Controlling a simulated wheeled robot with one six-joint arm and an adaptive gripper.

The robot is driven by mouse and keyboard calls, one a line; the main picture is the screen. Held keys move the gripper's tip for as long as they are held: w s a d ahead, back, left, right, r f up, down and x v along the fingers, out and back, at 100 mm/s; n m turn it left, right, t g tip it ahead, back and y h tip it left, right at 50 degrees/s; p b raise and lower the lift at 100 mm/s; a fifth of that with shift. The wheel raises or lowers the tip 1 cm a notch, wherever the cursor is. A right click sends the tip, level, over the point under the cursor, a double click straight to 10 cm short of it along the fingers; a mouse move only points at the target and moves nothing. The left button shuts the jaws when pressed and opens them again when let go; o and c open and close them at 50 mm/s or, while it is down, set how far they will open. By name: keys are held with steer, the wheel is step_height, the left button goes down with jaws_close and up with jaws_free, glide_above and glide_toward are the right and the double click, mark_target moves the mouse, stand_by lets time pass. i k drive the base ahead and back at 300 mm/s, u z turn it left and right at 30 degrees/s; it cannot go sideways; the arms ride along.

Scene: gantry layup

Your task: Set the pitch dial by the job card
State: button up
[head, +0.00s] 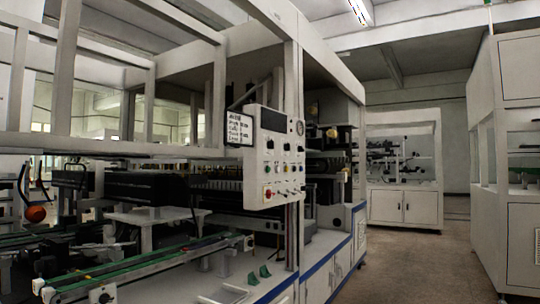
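A white card (239,127) with a dark frame and several lines of black text hangs at the left edge of a control panel; its writing is too small to read. A round dark knob (101,295) sits at the bottom left, at the conveyor's near end. I cannot tell which of these is the pitch dial or read any setting. My gripper is not in view.
A green-edged conveyor (150,262) runs across the lower left. Two small green brackets (259,275) and a pale tray (223,294) lie on the bench. The aisle floor (400,265) on the right is clear, with white cabinets (405,206) behind and another machine (510,180) alongside.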

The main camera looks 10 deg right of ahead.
mark_target(270, 144)
steer(key=z, duration=0.2)
steer(key=k, duration=0.3)
steer(key=z, duration=0.75)
steer(key=i, duration=1.8)
steer(key=u, duration=0.7)
